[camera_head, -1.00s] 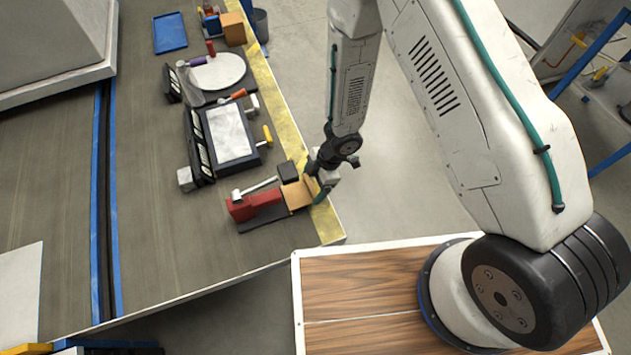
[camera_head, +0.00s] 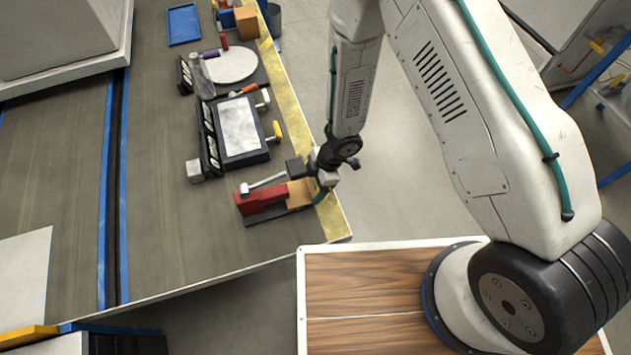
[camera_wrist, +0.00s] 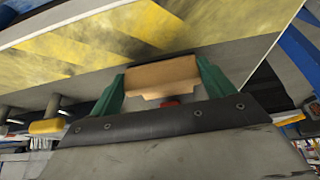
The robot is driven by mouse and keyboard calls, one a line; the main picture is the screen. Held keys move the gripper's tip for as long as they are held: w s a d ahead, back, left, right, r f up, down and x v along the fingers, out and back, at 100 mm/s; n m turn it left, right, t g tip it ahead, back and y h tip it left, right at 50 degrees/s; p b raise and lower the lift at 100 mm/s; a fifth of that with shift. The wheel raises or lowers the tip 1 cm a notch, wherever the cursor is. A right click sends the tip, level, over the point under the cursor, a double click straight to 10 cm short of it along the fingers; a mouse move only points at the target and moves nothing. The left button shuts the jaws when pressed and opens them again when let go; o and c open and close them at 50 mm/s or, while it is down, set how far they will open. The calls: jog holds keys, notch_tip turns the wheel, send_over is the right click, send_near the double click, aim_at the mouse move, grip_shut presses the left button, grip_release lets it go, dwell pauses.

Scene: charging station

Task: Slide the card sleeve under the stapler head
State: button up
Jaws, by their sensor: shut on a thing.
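The red stapler (camera_head: 262,199) lies on a dark base near the table's right edge, its pale arm slanting above it. The tan card sleeve (camera_head: 300,193) sits at the stapler's right end, close to it or touching; how far it reaches under the head I cannot tell. My gripper (camera_head: 323,184) is at the sleeve's right side. In the wrist view the green fingers of my gripper (camera_wrist: 160,82) are shut on the card sleeve (camera_wrist: 162,74). A small red part of the stapler (camera_wrist: 171,102) shows beyond it, mostly hidden.
A yellow-marked strip (camera_head: 285,95) runs along the table's right edge. Behind the stapler stand a black device with a pale panel (camera_head: 239,127) and a round white plate (camera_head: 232,65). A blue tray (camera_head: 184,25) lies farther back. The table left of the stapler is clear.

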jog(key=shift+s+a+f, duration=0.15)
jog(key=shift+a, duration=0.45)
jog(key=o, duration=1)
jog(key=shift+c, duration=0.2)
jog(key=v, duration=0.7)
jog(key=shift+r, duration=0.35)
jog(key=shift+d, duration=0.15)
